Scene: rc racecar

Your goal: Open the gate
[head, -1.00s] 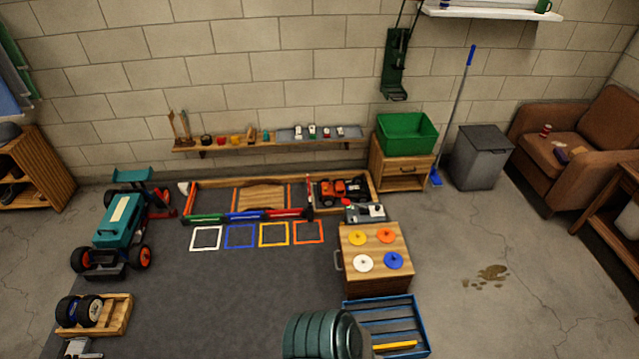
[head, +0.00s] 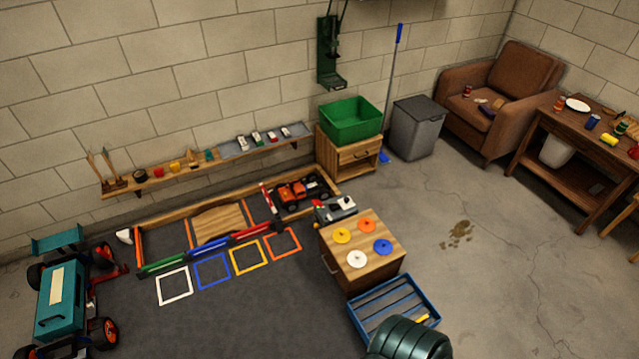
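A low wooden-edged pen stands against the back wall in the head view. Along its front runs a low bar with green, blue and red sections (head: 212,249). A red-and-white striped piece (head: 267,198) stands inside near the right, beside an orange and black toy car (head: 301,192). I cannot tell for sure which of these parts is the gate. A curved wooden ramp or panel (head: 219,222) lies in the middle of the pen. Neither of my grippers shows.
White, blue, yellow and orange floor squares (head: 212,271) lie before the pen. A teal racecar (head: 62,290) stands left. A wooden cabinet with coloured discs (head: 335,262), a blue crate (head: 365,325) and a dark green ribbed object (head: 410,340) stand right. Grey floor (head: 235,325) is clear.

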